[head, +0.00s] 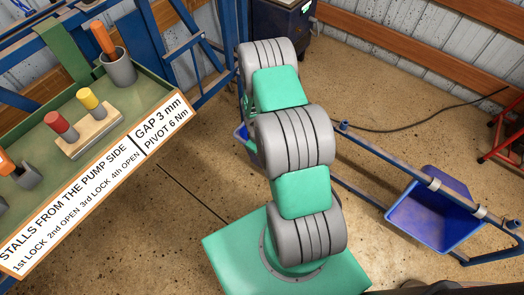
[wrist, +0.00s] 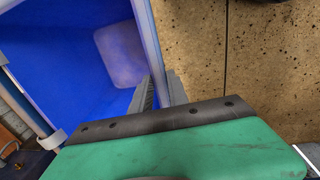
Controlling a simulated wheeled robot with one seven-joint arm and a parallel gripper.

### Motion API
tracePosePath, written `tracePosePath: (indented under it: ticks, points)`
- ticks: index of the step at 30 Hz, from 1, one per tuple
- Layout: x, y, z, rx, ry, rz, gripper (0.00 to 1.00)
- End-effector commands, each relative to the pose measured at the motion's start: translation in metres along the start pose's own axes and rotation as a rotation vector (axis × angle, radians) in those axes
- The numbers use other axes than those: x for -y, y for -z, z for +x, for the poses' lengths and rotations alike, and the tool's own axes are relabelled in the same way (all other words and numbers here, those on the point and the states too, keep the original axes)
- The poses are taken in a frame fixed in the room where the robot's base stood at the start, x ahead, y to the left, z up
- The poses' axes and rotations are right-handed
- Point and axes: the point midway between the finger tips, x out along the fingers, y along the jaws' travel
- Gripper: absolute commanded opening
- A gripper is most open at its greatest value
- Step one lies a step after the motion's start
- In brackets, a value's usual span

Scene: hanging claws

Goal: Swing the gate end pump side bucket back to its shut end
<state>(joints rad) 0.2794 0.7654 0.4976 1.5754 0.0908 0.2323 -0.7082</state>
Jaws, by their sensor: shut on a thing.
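In the wrist view a blue bucket (wrist: 75,65) with a pale grey rim fills the upper left. My gripper (wrist: 160,84) is shut on its rim edge, with one dark finger inside the bucket and the other outside. In the head view my arm hides my gripper and most of this bucket; a small blue part (head: 241,133) shows left of the arm. I cannot tell its full swing angle. A second blue bucket (head: 432,218) hangs from the blue rail at the right, clear of my arm.
A blue tubular rail (head: 385,160) runs to the lower right. A green tray bench (head: 130,92) with a lettered sign (head: 100,185) stands at the left. A dark cabinet (head: 287,20) is at the back. A cable lies on the floor, which is open between bench and arm.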

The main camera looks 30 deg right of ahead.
Motion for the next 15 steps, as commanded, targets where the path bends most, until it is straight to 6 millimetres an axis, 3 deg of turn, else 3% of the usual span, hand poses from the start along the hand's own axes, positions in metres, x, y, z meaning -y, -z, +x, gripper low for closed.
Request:
tracePosePath:
  ticks: [4,5,11,15]
  points:
    - [-0.0042,0.0012,-0.0033,-0.002,-0.007,0.003,0.00]
    - [-0.0045,0.0012,-0.0034,-0.002,-0.008,0.003,0.23]
    - [-0.0039,0.0014,-0.0027,-0.002,-0.007,0.003,0.39]
    - [-0.0035,0.0012,-0.0022,-0.002,-0.007,0.002,0.41]
